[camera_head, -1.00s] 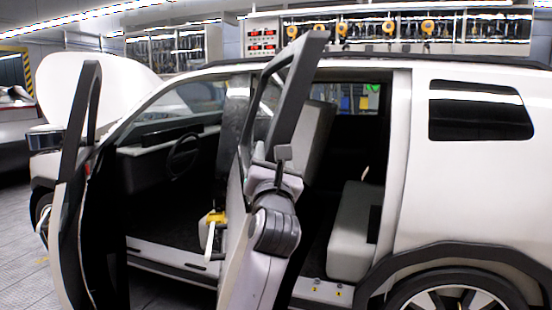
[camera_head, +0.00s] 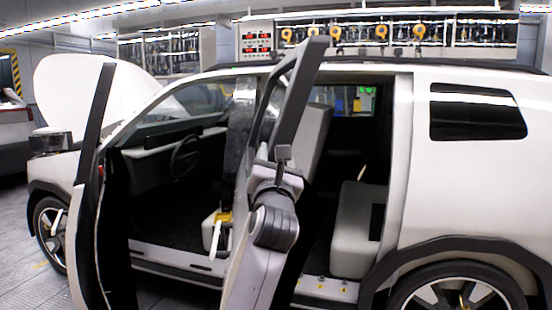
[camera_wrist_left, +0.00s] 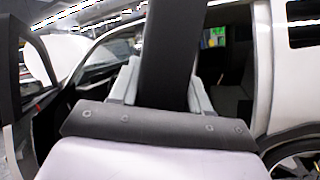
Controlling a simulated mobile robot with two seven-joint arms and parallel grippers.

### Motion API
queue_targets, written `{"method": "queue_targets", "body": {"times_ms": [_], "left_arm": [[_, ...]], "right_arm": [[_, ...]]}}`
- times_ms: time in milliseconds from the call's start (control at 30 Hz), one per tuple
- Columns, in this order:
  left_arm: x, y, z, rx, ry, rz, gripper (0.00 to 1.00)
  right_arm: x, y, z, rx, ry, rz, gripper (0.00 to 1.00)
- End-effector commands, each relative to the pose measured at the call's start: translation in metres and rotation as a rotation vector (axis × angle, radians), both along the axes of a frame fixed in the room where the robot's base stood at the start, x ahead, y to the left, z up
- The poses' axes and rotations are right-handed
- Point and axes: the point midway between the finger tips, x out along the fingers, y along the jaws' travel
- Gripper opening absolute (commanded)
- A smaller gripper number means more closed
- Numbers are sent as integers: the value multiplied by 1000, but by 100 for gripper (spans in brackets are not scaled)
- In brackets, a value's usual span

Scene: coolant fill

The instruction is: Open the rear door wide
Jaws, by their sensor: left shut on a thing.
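The rear door (camera_head: 300,95) of the white car stands swung out from the body, seen nearly edge-on with its dark window frame toward me. The rear door opening (camera_head: 355,150) to its right shows the back seat inside. My left gripper (camera_head: 283,160) is at the door's free edge; its fingertips are partly hidden in the head view. In the left wrist view, the gripper (camera_wrist_left: 165,85) has a finger on each side of the dark door frame (camera_wrist_left: 170,45) and is shut on it. My right gripper is not in view.
The front door (camera_head: 90,190) also stands open at the left, with a gap between it and the rear door. The rear wheel (camera_head: 458,295) is at the lower right. A tool wall (camera_head: 390,32) stands behind the car.

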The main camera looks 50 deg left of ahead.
Motion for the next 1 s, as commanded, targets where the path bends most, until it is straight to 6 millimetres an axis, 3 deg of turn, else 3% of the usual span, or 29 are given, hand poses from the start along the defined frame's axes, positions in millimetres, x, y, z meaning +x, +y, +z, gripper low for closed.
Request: {"method": "queue_targets", "body": {"times_ms": [433,467,500,533,833,1000], "left_arm": [[0,0,2,6,-2,-1,0],[0,0,2,6,-2,-1,50],[0,0,2,5,-2,-2,63],[0,0,2,5,-2,-2,68],[-1,-1,0,2,-1,-2,68],[-9,-12,-7,3,-1,-3,68]], "right_arm": [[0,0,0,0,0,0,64],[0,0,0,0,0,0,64],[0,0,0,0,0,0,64],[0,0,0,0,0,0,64],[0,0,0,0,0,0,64],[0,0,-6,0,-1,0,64]]}}
